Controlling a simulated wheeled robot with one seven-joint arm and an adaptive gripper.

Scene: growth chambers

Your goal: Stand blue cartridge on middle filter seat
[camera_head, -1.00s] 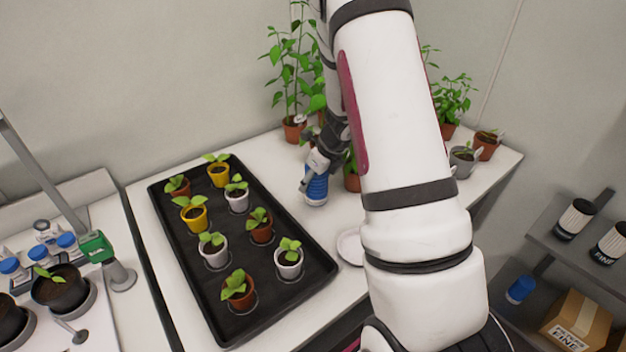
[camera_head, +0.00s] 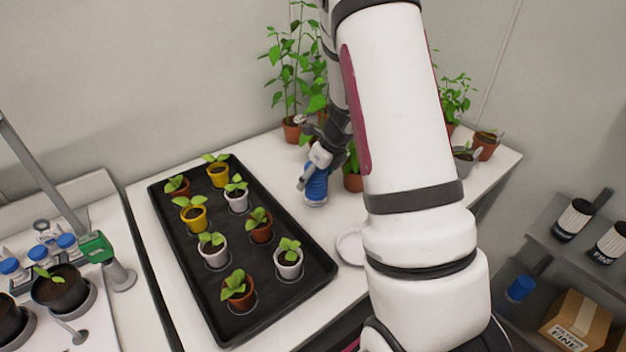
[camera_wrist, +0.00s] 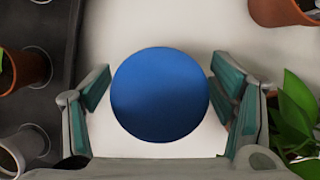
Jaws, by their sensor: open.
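A blue cartridge (camera_head: 316,190) stands upright on the white bench, just right of the black plant tray. In the wrist view its round blue top (camera_wrist: 160,95) fills the space between my fingers. My gripper (camera_head: 313,172) is at the cartridge's upper part. I cannot make out the middle filter seat in these views.
The black tray (camera_head: 222,325) of potted seedlings lies close to the left. Potted plants (camera_head: 352,180) stand close behind and right. A white dish (camera_head: 350,247) lies nearer me. Right shelves hold black-and-white cartridges (camera_head: 574,218), another blue item (camera_head: 520,288) and a cardboard box (camera_head: 577,318).

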